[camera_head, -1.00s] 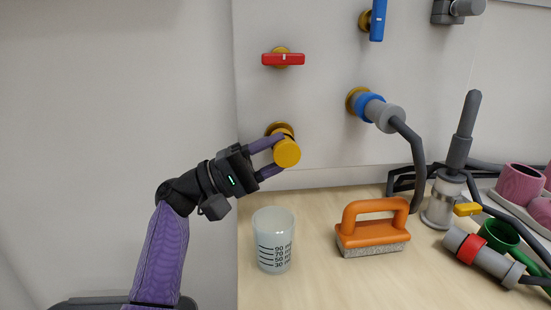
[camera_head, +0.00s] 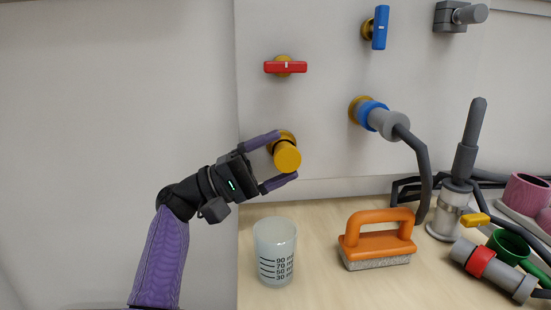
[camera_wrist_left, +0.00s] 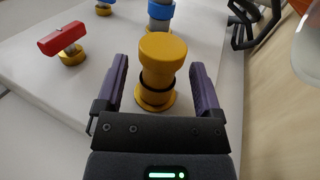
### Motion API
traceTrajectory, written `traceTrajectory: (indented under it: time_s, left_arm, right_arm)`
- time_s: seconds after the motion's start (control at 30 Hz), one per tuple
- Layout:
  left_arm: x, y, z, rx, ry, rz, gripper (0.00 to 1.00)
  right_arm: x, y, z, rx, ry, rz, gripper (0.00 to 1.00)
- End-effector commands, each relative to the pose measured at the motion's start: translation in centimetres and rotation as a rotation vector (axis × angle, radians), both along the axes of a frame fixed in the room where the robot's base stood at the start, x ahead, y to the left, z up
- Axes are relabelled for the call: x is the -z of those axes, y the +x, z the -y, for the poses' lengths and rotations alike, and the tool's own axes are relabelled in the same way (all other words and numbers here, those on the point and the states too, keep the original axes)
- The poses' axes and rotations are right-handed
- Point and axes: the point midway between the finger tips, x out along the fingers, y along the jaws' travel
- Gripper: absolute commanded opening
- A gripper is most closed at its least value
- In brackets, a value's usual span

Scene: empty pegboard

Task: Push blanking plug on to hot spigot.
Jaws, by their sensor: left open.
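The yellow blanking plug (camera_head: 287,156) sits on the hot spigot on the wall panel, below the red handle (camera_head: 285,67). The spigot's brass base (camera_head: 284,136) shows behind the plug. In the left wrist view the plug (camera_wrist_left: 160,58) stands in line on the spigot, with a dark ring below it and the brass flange (camera_wrist_left: 155,98) at the panel. My left gripper (camera_head: 279,160) is open around the plug, one finger on each side. In the left wrist view gaps show between the plug and both fingers. My right gripper is not in view.
A blue-collared hose connector (camera_head: 382,118) is on the neighbouring spigot, under the blue handle (camera_head: 380,27). On the bench stand a measuring beaker (camera_head: 275,250), an orange scrubbing brush (camera_head: 378,240), and a red-banded grey connector (camera_head: 492,268) with hoses at right.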

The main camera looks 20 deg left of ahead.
Motion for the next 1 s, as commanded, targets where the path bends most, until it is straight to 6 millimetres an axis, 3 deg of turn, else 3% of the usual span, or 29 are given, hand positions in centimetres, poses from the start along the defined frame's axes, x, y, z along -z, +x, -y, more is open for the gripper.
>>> traceTrajectory:
  time_s: [0.3, 0.43, 1.0]
  left_arm:
    - [2.7, -2.6, -6.1, -0.004, 0.000, -0.002, 0.86]
    - [3.6, -3.3, -7.8, -0.003, 0.000, -0.001, 0.86]
    - [3.8, -3.5, -8.2, 0.000, -0.001, 0.001, 0.86]
  right_arm:
    - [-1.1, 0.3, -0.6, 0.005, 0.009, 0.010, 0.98]
    - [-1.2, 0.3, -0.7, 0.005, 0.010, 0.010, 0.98]
    - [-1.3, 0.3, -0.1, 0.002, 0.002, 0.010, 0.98]
